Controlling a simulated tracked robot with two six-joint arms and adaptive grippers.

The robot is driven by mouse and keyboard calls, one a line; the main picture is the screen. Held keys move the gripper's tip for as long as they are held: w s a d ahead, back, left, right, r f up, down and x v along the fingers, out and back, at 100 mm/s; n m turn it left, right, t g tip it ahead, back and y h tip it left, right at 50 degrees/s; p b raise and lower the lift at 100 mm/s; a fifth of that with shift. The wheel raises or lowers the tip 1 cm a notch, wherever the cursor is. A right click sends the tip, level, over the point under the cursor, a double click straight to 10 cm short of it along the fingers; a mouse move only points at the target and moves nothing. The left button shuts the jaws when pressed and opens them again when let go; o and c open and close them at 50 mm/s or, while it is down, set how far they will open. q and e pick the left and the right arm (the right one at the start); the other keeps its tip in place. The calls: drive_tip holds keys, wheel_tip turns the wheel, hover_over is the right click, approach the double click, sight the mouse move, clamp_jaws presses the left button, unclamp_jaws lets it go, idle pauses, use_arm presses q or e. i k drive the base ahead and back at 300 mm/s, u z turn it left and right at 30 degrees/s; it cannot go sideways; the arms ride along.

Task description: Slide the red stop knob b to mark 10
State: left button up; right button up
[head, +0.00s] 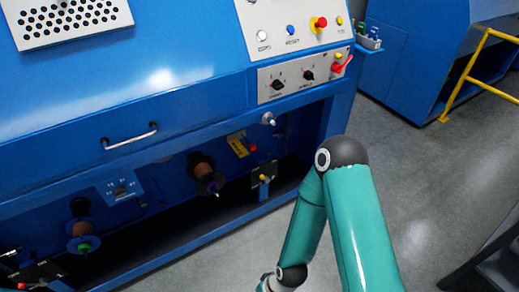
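A small red knob (252,147) sits at the lower right end of a yellow plate (238,145) inside the machine's open bay. It may be stop knob b, but no letter or scale mark is readable. Another small red part (22,286) shows at the bottom left corner, partly cut off by the frame edge. A teal arm of mine bends at its elbow in front of the bay's right end, and its wrist leaves the bottom edge. Neither gripper is in view, and nothing of mine is seen touching a knob.
A brown spool (207,178) and another spool (82,239) stick out of the bay. A bracket with a yellow knob (264,180) stands right of them. Above are a drawer handle (130,137) and a control panel (290,78) with a red lever.

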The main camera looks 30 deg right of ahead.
sight(252, 148)
drive_tip(key=u, duration=0.1)
drive_tip(key=i, duration=0.9)
drive_tip(key=z, duration=0.05)
